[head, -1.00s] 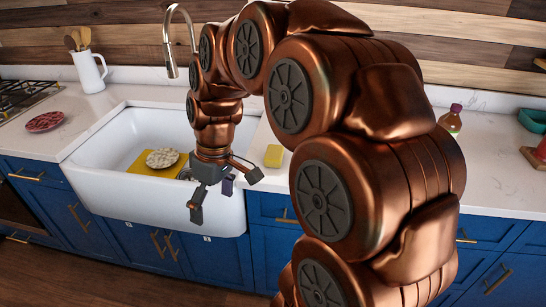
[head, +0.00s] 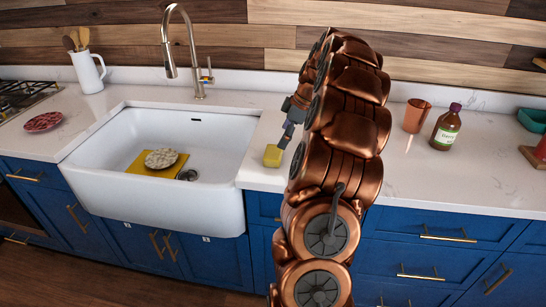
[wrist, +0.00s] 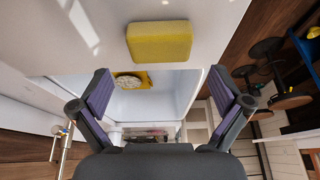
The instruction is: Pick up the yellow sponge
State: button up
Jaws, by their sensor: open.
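The yellow sponge (head: 273,156) lies on the white countertop just right of the sink, near the front edge. It also shows in the wrist view (wrist: 160,42), above the gap between the fingers. My gripper (head: 289,137) is close to the sponge, at its upper right in the head view, partly hidden by my arm. In the wrist view my gripper's two purple-padded fingers (wrist: 160,95) are spread wide with nothing between them. The sponge appears beyond the fingertips, apart from them.
The white sink (head: 215,150) holds a yellow mat (head: 140,163) with a pale round plate (head: 161,158). A faucet (head: 190,45) stands behind it. A copper cup (head: 416,116) and a brown bottle (head: 446,130) stand right of my arm. A red patterned plate (head: 44,121) lies left.

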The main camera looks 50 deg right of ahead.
aim_at(274, 151)
jog(key=shift+p+x, duration=0.4)
jog(key=shift+x, duration=0.75)
jog(key=shift+a+p+x, duration=0.1)
jog(key=shift+p+x, duration=0.55)
jog(key=shift+x, duration=0.5)
jog(key=shift+a+p+x, duration=0.15)
jog(key=shift+p+x, duration=0.45)
jog(key=shift+x, duration=0.55)
jog(key=shift+w+f, duration=0.3)
jog(key=shift+c, duration=0.3)
jog(key=c, duration=0.6)
jog(key=shift+r, duration=0.15)
jog(key=shift+r+b, duration=1)
jog(key=shift+r, duration=0.65)
jog(key=s+b, duration=0.1)
jog(key=s, duration=0.4)
jog(key=s+r+b, duration=0.1)
jog(key=s+b, duration=0.1)
jog(key=s, duration=0.3)
jog(key=s+a+b, duration=0.1)
jog(key=s, duration=0.5)
jog(key=shift+r+b, duration=0.25)
jog(key=shift+b, duration=0.15)
